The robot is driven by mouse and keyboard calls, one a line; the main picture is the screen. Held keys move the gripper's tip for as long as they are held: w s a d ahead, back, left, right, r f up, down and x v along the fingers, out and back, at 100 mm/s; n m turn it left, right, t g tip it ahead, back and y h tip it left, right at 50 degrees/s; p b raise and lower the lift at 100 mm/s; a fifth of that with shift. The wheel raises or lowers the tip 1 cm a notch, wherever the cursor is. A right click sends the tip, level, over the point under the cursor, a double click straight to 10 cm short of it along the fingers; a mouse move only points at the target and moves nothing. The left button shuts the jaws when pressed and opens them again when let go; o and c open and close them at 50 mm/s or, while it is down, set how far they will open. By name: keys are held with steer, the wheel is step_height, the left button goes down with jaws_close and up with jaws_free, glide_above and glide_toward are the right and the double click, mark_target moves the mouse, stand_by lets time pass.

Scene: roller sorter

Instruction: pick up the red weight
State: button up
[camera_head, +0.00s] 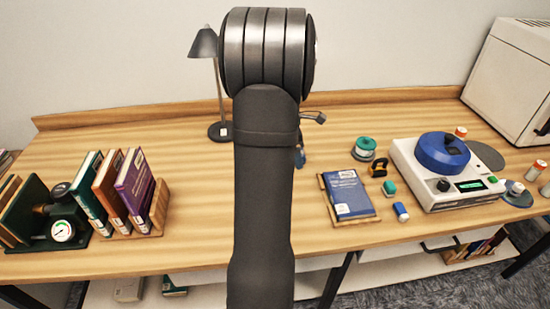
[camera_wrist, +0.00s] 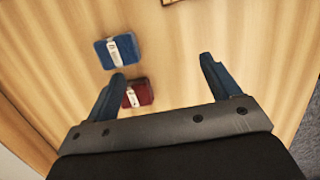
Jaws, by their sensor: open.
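The red weight (camera_wrist: 140,93) is a small dark red block with a white label, lying on the wooden table in the wrist view. A blue block (camera_wrist: 122,50) of like shape, also with a white label, lies just beyond it. My gripper (camera_wrist: 165,70) is open and empty. Its left finger overlaps the left edge of the red weight in the picture; I cannot tell whether they touch. The right finger is well to the right over bare wood. In the head view my arm hides the red weight, and only a small blue part of my gripper (camera_head: 300,156) shows.
On the table stand a desk lamp (camera_head: 205,45), upright books (camera_head: 110,190) with a gauge (camera_head: 62,231) at left, a blue book on a tray (camera_head: 348,193), and a white machine with a blue lid (camera_head: 443,153) at right. Bare wood lies between the lamp and the books.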

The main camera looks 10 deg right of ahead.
steer(key=w+a+h, duration=0.2)
steer(key=w+a, duration=0.5)
steer(key=a, duration=0.2)
steer(key=shift+s+d+x, duration=0.15)
steer(key=shift+d+x, duration=0.05)
steer(key=shift+x, duration=1.55)
steer(key=shift+s+d+x, duration=0.15)
steer(key=shift+x, duration=1.55)
steer(key=shift+r, duration=0.1)
steer(key=c, duration=1.3)
steer(key=shift+c, duration=0.6)
steer(key=shift+r, duration=0.15)
